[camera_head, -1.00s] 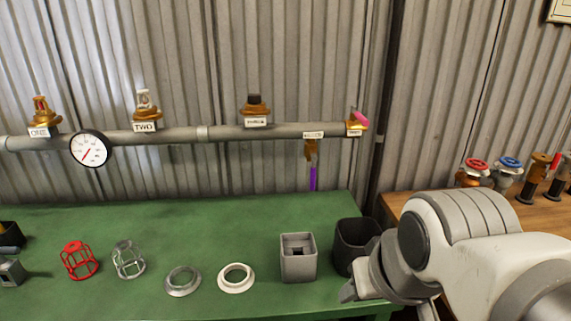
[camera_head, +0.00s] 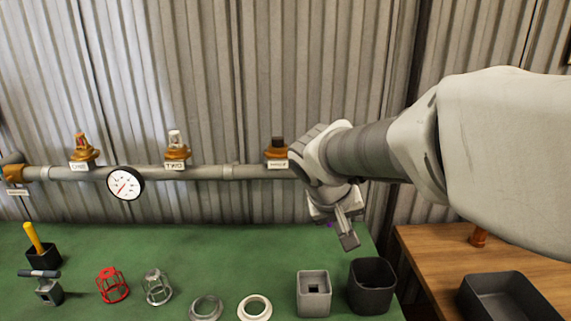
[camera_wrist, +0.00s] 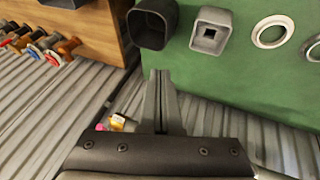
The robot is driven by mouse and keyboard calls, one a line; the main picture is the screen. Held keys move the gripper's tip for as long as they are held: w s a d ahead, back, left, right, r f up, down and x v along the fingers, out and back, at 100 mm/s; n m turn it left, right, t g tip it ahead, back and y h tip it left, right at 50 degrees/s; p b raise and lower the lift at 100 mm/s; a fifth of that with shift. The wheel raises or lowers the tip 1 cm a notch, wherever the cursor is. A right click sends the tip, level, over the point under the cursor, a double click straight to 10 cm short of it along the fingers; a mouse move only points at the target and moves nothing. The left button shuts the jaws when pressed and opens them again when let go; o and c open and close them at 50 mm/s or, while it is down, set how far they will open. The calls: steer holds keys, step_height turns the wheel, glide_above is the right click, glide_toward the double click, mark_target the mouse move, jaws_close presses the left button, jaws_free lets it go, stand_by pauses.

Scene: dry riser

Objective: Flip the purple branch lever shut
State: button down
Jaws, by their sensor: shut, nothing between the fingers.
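The purple branch lever (camera_head: 330,224) shows only as a small purple patch behind my gripper in the head view. The rest of it and its branch fitting are hidden by my arm, so I cannot tell its angle or whether my fingers touch it. My gripper (camera_head: 349,241) is shut and empty, pointing down in front of the pipe's right end. In the wrist view my closed fingers (camera_wrist: 162,80) fill the centre. The purple lever cannot be made out there, but a pink handle (camera_wrist: 100,127) beside a brass fitting (camera_wrist: 118,122) shows left of the fingers.
The pipe (camera_head: 210,171) runs along the corrugated wall with a gauge (camera_head: 125,183) and brass heads. On the green bench (camera_head: 225,255) stand a grey square holder (camera_head: 314,292), a dark cup (camera_head: 372,286), rings and cages. A wooden table (camera_head: 440,250) with a dark tray is at right.

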steer(key=w+a+f+p, duration=0.1)
steer(key=w+a+p, duration=0.2)
steer(key=w, duration=0.4)
steer(key=w+a+f+t+h+p, duration=0.1)
steer(key=w+a+p, duration=0.2)
steer(key=w+a, duration=0.3)
steer(key=shift+w+a+f+n, duration=0.15)
steer(key=shift+w+f+n, duration=0.2)
steer(key=shift+w+n, duration=0.1)
steer(key=shift+f, duration=0.1)
steer(key=w+d+f+p, duration=0.1)
steer(key=w+d+f, duration=0.4)
steer(key=d+f, duration=0.2)
steer(key=shift+w+d+f, duration=0.15)
steer(key=shift+d+f, duration=0.25)
steer(key=shift+f, duration=0.15)
